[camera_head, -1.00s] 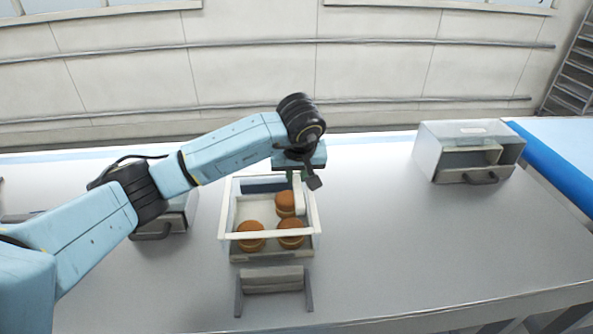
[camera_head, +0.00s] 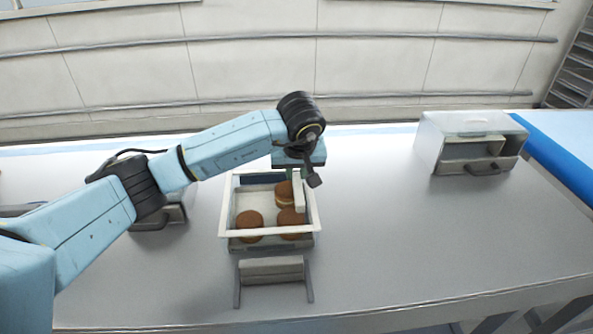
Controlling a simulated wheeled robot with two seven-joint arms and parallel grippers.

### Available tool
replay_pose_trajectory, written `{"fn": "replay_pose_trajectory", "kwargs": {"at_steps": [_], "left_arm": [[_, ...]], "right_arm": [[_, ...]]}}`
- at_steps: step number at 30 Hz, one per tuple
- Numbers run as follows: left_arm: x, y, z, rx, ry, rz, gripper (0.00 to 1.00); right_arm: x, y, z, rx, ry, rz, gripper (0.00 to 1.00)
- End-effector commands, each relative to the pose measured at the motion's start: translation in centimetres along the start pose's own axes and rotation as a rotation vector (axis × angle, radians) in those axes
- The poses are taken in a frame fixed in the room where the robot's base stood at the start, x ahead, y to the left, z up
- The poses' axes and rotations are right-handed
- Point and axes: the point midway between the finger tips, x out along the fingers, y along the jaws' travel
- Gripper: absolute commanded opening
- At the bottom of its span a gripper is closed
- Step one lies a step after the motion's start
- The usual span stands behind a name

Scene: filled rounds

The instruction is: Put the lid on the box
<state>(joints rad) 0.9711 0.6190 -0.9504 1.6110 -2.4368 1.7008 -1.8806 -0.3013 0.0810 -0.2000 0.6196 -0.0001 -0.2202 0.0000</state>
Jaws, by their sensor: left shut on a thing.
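The box (camera_head: 262,245) stands on the table in the middle of the view, with several round brown filled rounds (camera_head: 249,222) inside. The lid (camera_head: 225,215) looks see-through with a white rim and a white grip bar (camera_head: 299,196). It lies level over the box and covers its top in the picture; I cannot tell whether it touches the rim all round. My left gripper (camera_head: 297,177) points down at the bar and is shut on the lid. Its fingers are partly hidden by its own body. My right gripper is not in view.
A low grey stand (camera_head: 271,270) is just in front of the box. A grey open-fronted case (camera_head: 472,143) with a handle stands at the right, and another grey case (camera_head: 175,212) is partly behind my left arm. The table between box and right case is clear.

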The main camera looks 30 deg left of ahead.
Motion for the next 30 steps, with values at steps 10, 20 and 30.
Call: {"fn": "replay_pose_trajectory", "kwargs": {"at_steps": [10, 20, 30], "left_arm": [[-0.08, -0.01, 0.08, 0.000, 0.001, 0.000, 0.00], [0.20, -0.01, 0.20, 0.000, 0.001, 0.000, 0.00], [0.37, 0.00, 0.29, 0.000, 0.000, 0.000, 0.33]], "right_arm": [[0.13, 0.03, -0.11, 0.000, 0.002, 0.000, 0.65], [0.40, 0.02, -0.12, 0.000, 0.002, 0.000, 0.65], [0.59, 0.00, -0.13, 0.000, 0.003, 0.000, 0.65]]}}
